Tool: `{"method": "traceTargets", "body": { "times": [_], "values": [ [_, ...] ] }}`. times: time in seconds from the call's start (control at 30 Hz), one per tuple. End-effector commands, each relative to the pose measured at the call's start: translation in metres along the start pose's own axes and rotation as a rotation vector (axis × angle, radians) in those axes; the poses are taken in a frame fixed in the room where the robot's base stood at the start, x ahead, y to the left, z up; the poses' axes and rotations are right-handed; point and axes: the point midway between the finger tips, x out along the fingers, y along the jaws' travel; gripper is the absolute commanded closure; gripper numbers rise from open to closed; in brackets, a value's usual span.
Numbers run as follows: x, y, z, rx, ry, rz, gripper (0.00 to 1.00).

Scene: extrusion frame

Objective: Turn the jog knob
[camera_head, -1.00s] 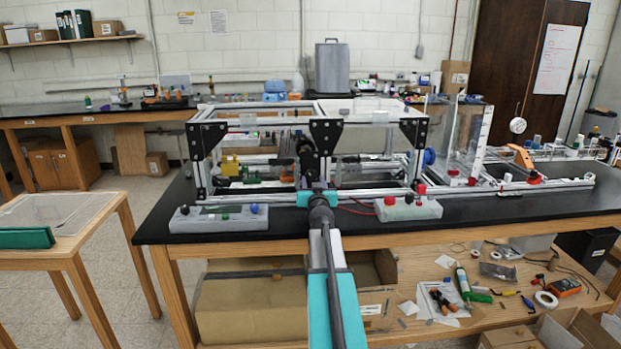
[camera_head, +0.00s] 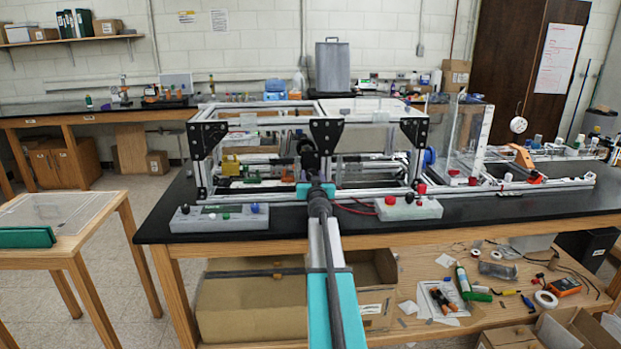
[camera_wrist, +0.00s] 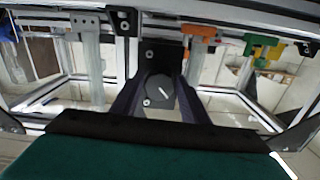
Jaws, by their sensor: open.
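The jog knob (camera_wrist: 161,91) is a dark round knob with a white pointer line, on a dark plate in the extrusion frame. The wrist view shows it near the centre, with its pointer tilted. My gripper (camera_wrist: 160,105) is open, with one dark finger on each side of the knob. I cannot tell whether either finger touches it. In the head view my gripper (camera_head: 311,165) reaches into the front of the extrusion frame (camera_head: 325,104), and my arm and gripper hide the knob.
Frame bars and dark brackets stand close around my gripper. Orange (camera_wrist: 200,32), green and yellow fittings hang from a rail in the wrist view. Control boxes with knobs stand at left (camera_head: 220,220) and right (camera_head: 408,209) on the black bench (camera_head: 500,205).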

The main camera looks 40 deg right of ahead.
Motion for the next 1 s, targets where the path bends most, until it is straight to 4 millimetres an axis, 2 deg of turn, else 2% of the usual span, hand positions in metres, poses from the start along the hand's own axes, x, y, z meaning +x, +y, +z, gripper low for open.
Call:
{"method": "traceTargets", "body": {
  "times": [0.07,0.23,0.27,0.3,0.4,0.77,1.0],
  "values": [
    [0.0,0.0,0.0,0.0,0.0,0.0,0.61],
    [0.0,0.001,0.0,0.0,0.0,0.0,0.89],
    [-0.018,-0.013,0.001,-0.005,0.0,-0.003,0.89],
    [-0.007,-0.007,0.0,0.0,0.0,-0.001,0.89],
    [-0.002,-0.003,0.0,0.003,-0.001,-0.002,0.89],
    [0.001,-0.001,-0.001,0.07,0.0,-0.003,0.89],
    [0.001,-0.001,-0.001,0.187,0.001,-0.002,0.89]
  ]
}}
